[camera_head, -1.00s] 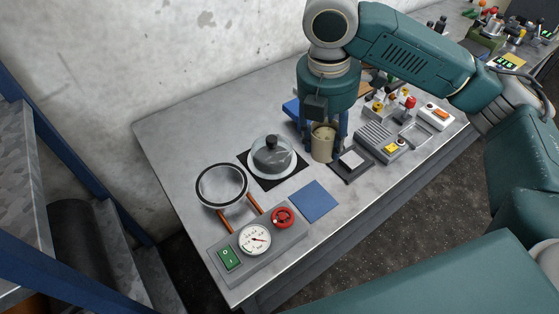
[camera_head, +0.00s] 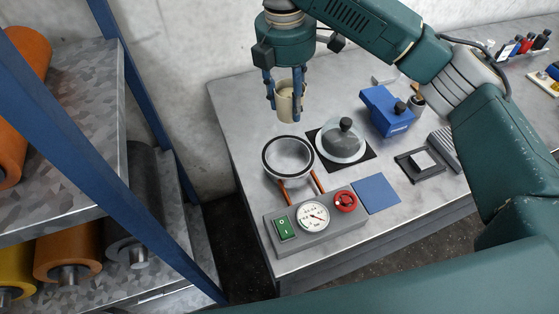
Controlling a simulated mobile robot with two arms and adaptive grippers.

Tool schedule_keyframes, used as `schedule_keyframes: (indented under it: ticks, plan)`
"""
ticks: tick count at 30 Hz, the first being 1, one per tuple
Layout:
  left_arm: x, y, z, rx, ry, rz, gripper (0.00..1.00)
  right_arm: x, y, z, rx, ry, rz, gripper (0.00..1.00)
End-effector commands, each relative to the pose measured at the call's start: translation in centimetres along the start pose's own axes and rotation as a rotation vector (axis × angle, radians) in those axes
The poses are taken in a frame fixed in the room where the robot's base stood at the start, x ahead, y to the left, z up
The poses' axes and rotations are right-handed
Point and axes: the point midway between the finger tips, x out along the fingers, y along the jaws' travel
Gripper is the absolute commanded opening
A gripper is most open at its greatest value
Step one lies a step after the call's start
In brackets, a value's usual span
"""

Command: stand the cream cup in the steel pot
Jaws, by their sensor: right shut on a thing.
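The cream cup (camera_head: 286,108) is upright between the fingers of my right gripper (camera_head: 285,96), which is shut on it. The steel pot (camera_head: 289,174) is open and appears empty. Its two orange-brown handles point toward the front of the table. In the picture the cup shows just beyond the pot's far rim and apart from it. It looks raised off the table, but its exact height and whether it is over the pot cannot be told. My left gripper is not in view.
A domed lid (camera_head: 342,144) lies on a black mat right of the pot. A control box with a gauge (camera_head: 313,215) stands in front. A blue square (camera_head: 376,194) and a blue box (camera_head: 386,113) are to the right. A shelf with rolls (camera_head: 62,257) is left.

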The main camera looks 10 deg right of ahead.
Motion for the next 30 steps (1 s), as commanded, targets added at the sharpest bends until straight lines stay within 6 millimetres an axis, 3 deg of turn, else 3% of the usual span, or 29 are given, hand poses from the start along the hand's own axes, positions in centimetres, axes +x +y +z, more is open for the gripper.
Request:
schedule_keyframes:
  ticks: [5,15,30]
  plan:
    - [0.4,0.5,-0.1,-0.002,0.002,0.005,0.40,4.9,-0.4,-0.6,-0.002,0.004,-0.009,0.11]
    - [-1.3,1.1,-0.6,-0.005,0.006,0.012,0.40,12.7,-0.5,-1.1,-0.002,-0.001,-0.003,0.10]
    - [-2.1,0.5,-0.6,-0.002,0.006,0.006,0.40,18.5,-0.7,-1.6,-0.002,0.000,-0.002,0.10]
